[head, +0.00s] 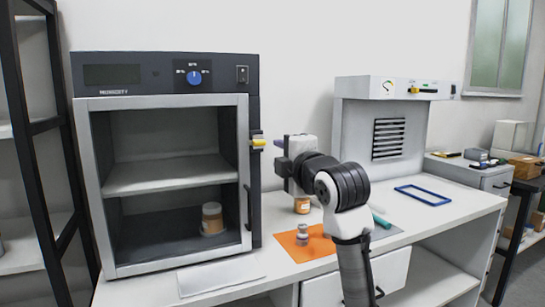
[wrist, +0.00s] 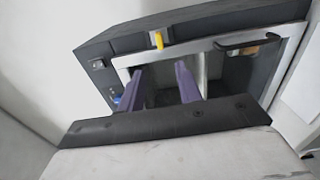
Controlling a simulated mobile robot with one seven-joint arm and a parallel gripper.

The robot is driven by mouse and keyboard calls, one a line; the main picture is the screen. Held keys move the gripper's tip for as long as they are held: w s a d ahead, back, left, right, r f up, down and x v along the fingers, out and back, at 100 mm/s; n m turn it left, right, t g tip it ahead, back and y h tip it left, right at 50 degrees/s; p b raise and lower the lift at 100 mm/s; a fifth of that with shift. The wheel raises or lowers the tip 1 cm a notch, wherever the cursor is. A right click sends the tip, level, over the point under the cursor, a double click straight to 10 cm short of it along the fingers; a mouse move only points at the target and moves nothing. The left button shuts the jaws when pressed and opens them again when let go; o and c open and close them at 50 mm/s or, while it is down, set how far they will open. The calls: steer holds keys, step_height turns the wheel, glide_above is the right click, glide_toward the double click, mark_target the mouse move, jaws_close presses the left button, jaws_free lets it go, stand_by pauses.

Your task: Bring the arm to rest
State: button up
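My gripper (head: 279,143) is raised in front of the wall, just right of the cabinet's upper right edge and yellow latch (head: 258,143). In the wrist view its two purple fingers (wrist: 160,72) stand apart with nothing visible between them. The cabinet (head: 165,75) has a silver-framed door (head: 92,190) that looks shut. Its black handle (wrist: 248,43) and yellow latch (wrist: 158,40) show in the wrist view. My arm hides part of the bench behind it.
An orange-labelled jar (head: 212,220) stands inside the cabinet. Another jar (head: 302,205) stands on the bench, partly hidden. A small metallic object (head: 303,236) is on the orange mat (head: 290,249). A blue frame (head: 424,202) lies before the white hood (head: 349,140) at right.

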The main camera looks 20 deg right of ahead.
steer(key=shift+s, duration=0.7)
